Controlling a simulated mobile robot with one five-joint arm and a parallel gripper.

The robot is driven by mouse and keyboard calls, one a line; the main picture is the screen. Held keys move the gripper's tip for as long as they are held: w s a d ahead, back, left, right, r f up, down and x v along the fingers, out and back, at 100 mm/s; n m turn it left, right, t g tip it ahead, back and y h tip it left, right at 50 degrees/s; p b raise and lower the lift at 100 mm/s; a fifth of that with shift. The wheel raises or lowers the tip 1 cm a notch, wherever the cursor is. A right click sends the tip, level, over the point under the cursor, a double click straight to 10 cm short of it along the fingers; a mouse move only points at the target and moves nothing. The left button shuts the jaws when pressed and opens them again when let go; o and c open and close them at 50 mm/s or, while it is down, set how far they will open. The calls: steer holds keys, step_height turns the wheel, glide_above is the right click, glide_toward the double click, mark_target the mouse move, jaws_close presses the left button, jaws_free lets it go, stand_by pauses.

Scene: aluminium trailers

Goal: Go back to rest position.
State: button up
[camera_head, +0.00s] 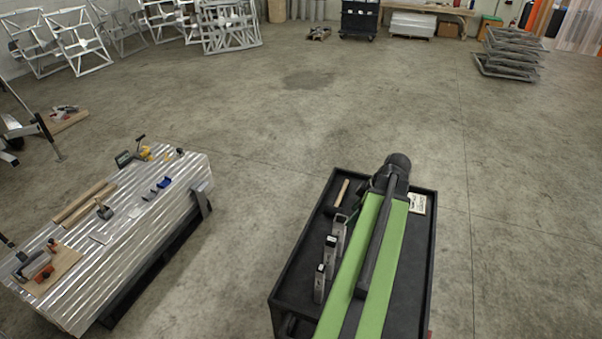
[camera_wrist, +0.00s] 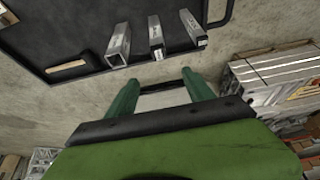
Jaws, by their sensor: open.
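My gripper (camera_wrist: 160,92) shows in the wrist view as two green fingers standing apart, with nothing seen between them. In the head view my green and black arm lies over the right part of a black tray cart (camera_head: 429,262); I cannot make out the fingers there. The cart's dark tray also shows at the top of the wrist view (camera_wrist: 70,30), with the fingertips apart from the tubes on it.
Three metal tubes (camera_head: 329,255) and a wooden-handled mallet (camera_head: 342,193) lie on the cart, left of my arm. A pale card (camera_head: 417,203) lies at its right. A stack of aluminium profiles (camera_head: 135,235) with tools stands left. Open floor (camera_head: 300,120) lies beyond.

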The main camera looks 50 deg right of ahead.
steer(key=w+a+f+n+g+y+b, duration=0.15)
steer(key=w+a+f+b, duration=0.25)
steer(key=w+a, duration=0.4)
steer(key=w+a+f+n+b, duration=0.3)
steer(key=w+a+f+b, duration=0.1)
steer(key=w+a, duration=0.3)
steer(key=w+a+f+n+y+b, duration=0.1)
steer(key=w+a+f+n+b, duration=0.1)
steer(key=w+a+f+b, duration=0.45)
steer(key=w+a+f+m+g+h+b, duration=0.1)
steer(key=w+a+f+m+b, duration=0.1)
steer(key=a, duration=0.8)
steer(key=w+a+f+m+g+h+b, duration=0.1)
steer(key=a+f+m+b, duration=0.2)
steer(key=a, duration=0.7)
steer(key=w+a+f+m+g+h+b, duration=0.1)
steer(key=w+a+f+m+h+b, duration=0.1)
steer(key=a+f+m, duration=0.3)
steer(key=a+b, duration=0.1)
steer(key=a, duration=0.3)
steer(key=shift+w+a+f+b, duration=0.15)
steer(key=shift+w+a+b, duration=0.15)
steer(key=shift+w+a, duration=0.1)
